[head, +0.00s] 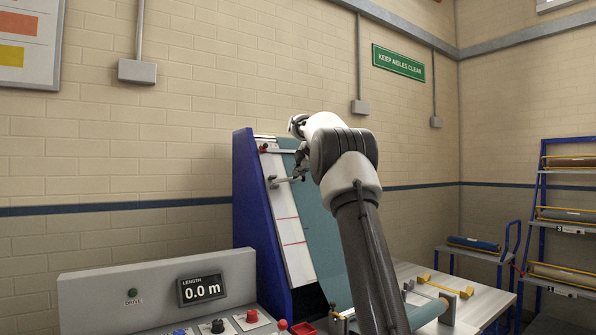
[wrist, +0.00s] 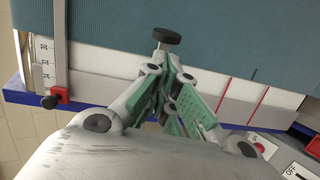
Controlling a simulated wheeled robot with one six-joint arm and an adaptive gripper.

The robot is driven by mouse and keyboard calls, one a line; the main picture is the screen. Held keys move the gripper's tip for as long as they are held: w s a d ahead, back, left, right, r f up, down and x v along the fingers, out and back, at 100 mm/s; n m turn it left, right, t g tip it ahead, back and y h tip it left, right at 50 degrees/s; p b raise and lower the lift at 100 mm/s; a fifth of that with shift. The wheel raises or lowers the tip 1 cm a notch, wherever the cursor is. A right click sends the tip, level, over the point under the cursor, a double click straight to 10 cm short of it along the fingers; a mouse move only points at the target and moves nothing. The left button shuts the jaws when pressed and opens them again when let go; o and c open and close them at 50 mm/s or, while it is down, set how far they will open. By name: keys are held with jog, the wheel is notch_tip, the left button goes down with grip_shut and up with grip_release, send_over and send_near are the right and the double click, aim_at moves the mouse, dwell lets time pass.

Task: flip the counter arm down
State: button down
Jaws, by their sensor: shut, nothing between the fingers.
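The counter arm (head: 286,180) appears in the head view as a short grey bar with a dark end, standing out from the white panel of the blue-sided machine. In the wrist view, a black round knob on a short stem (wrist: 166,37), which looks like part of it, lies just beyond my fingertips, over the edge between teal cloth and white panel. My gripper (wrist: 163,68) is shut with nothing held, close to that stem; I cannot tell whether it touches. In the head view my gripper (head: 301,168) is partly hidden behind my arm.
A red block with a dark knob and grey rod (wrist: 62,95) sits at the scale, left in the wrist view. Teal cloth (head: 318,225) runs down the machine. A console (head: 160,292) reads 0.0 m. A table (head: 470,308) and roll rack (head: 565,215) stand right.

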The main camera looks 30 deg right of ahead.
jog(key=shift+w+d+f, duration=0.3)
jog(key=shift+w+d, duration=0.2)
jog(key=shift+d, duration=0.05)
jog(key=shift+r, duration=0.1)
dwell(0.4)
